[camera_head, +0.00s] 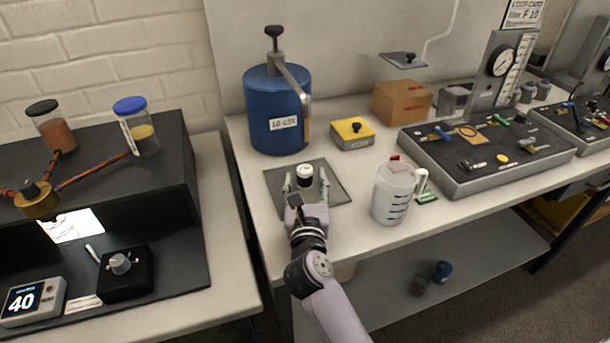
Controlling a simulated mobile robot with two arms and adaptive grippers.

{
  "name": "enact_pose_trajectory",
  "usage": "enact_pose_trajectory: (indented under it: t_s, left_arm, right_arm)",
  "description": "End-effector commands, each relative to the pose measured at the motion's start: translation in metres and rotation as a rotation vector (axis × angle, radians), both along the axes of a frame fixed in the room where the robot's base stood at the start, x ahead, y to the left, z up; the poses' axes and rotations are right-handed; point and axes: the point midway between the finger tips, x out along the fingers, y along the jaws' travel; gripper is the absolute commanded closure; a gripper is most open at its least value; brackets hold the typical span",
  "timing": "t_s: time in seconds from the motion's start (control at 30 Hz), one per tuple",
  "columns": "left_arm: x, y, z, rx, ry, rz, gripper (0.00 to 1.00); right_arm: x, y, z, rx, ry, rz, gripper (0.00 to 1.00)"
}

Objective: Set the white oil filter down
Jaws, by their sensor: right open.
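The white oil filter (305,170) is a small white cylinder with a dark centre on top. It stands upright on a dark square mat (335,195) on the white table. My right gripper (306,182) is open, its two fingers pointing away from me toward the filter, one on each side of its near edge. I cannot tell whether the fingers touch it. My left gripper is not in view.
A blue drum (277,115) stands behind the mat, with a yellow box (352,133) to its right. A clear measuring jug (393,192) stands close to the right of the mat. A grey tool tray (480,180) lies farther right.

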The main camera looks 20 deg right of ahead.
Motion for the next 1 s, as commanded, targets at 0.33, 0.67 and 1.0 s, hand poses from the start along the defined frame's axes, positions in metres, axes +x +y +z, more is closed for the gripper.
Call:
enact_pose_trajectory:
  t_s: [0.33, 0.67, 1.0]
  left_arm:
    - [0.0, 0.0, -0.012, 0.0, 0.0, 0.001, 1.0]
    - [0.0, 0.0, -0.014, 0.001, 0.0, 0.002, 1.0]
    - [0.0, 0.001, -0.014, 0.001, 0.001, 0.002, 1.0]
  right_arm:
    - [-0.069, 0.02, -0.003, 0.003, 0.002, 0.001, 0.51]
    - [-0.088, 0.025, 0.0, 0.002, -0.001, 0.0, 0.51]
    - [-0.087, 0.025, 0.0, 0.002, -0.001, 0.0, 0.51]
